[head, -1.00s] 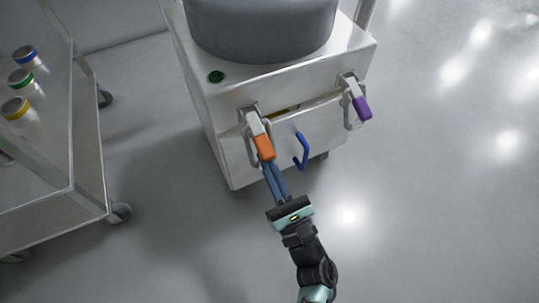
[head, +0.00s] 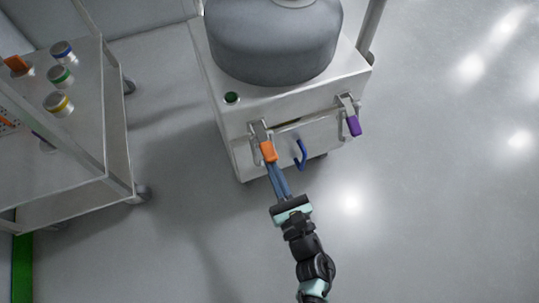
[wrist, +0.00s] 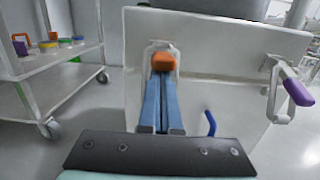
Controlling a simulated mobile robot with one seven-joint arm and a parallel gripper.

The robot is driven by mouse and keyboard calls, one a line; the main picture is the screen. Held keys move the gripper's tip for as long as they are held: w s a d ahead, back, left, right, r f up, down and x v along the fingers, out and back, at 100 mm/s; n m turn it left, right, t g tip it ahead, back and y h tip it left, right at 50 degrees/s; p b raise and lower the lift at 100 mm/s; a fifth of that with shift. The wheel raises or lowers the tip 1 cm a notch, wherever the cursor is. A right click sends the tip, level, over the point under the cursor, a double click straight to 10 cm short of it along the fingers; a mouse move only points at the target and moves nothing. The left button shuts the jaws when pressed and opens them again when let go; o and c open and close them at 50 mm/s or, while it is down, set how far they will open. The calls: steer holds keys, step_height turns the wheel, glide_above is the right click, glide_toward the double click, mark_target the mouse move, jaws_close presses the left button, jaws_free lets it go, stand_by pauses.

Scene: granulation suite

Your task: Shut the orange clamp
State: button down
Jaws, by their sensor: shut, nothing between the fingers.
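The orange clamp (head: 268,151) is on the left of the front of a white metal cabinet, a grey lever with an orange tip. It also shows in the wrist view (wrist: 163,61), straight ahead past my fingertips. My gripper (head: 274,169) is shut and empty, its blue fingers together, with the tips at or just under the orange tip. I cannot tell if they touch it. In the wrist view my gripper (wrist: 162,80) hides part of the clamp's lower side. The lever slants down and outward from the cabinet front.
A purple-tipped clamp (head: 353,125) is on the right of the cabinet (head: 320,133). A blue handle (head: 300,154) sits between the clamps. A grey drum (head: 270,45) stands on top. A cart (head: 70,140) with several capped jars stands left. The floor at right is clear.

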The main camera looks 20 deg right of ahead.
mark_target(272, 158)
steer(key=shift+r+g+p, duration=2.1)
steer(key=shift+r+p, duration=0.4)
steer(key=shift+p, duration=4.8)
steer(key=g+p, duration=0.1)
steer(key=p, duration=0.2)
steer(key=r+g+p, duration=0.1)
steer(key=p, duration=0.3)
steer(key=shift+w+r, duration=0.3)
steer(key=shift+w, duration=0.05)
steer(key=g+p, duration=0.1)
steer(key=p, duration=0.2)
steer(key=w+r+g+p, duration=0.1)
steer(key=p, duration=0.1)
steer(key=shift+p, duration=0.4)
steer(key=shift+w+r+p, duration=0.45)
steer(key=shift+r+p, duration=0.1)
steer(key=shift+p, duration=0.6)
steer(key=shift+w+a+r+p, duration=0.1)
steer(key=shift+w+r+p, duration=0.35)
steer(key=shift+w, duration=0.25)
